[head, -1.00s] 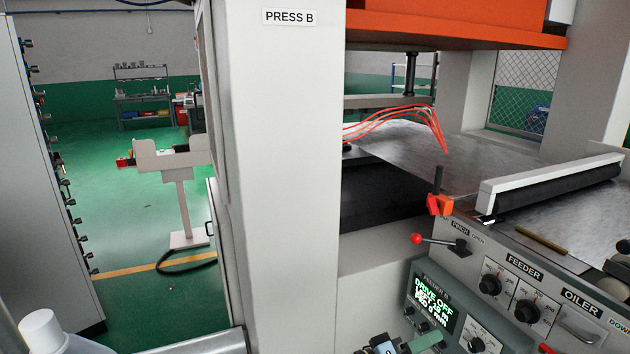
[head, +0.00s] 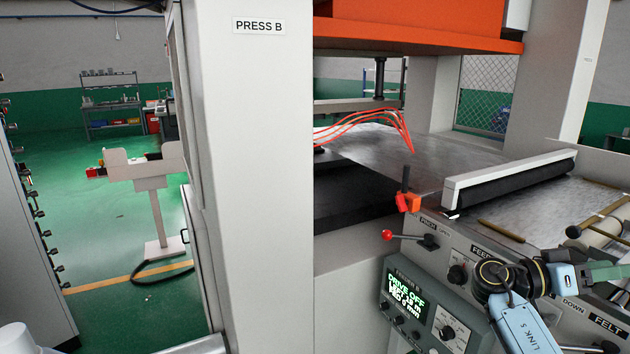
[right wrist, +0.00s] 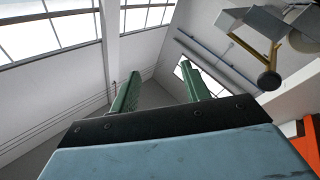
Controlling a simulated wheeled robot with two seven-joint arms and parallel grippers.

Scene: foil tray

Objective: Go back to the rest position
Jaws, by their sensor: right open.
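My right arm rises from the lower right of the head view, in front of the feeder panel (head: 462,250). Its right gripper (head: 608,274) shows as green parts near the right edge and is partly cut off. In the right wrist view, the two green fingers of the right gripper (right wrist: 158,80) stand well apart with nothing between them. They point up towards the wall and windows. My left gripper is in neither view.
The press column (head: 257,180), marked PRESS B, stands in the middle. Right of it are a metal sheet (head: 400,155), a red-knobbed lever (head: 410,237) and a control box (head: 425,305) reading DRIVE OFF. Green floor (head: 90,210) lies open at left.

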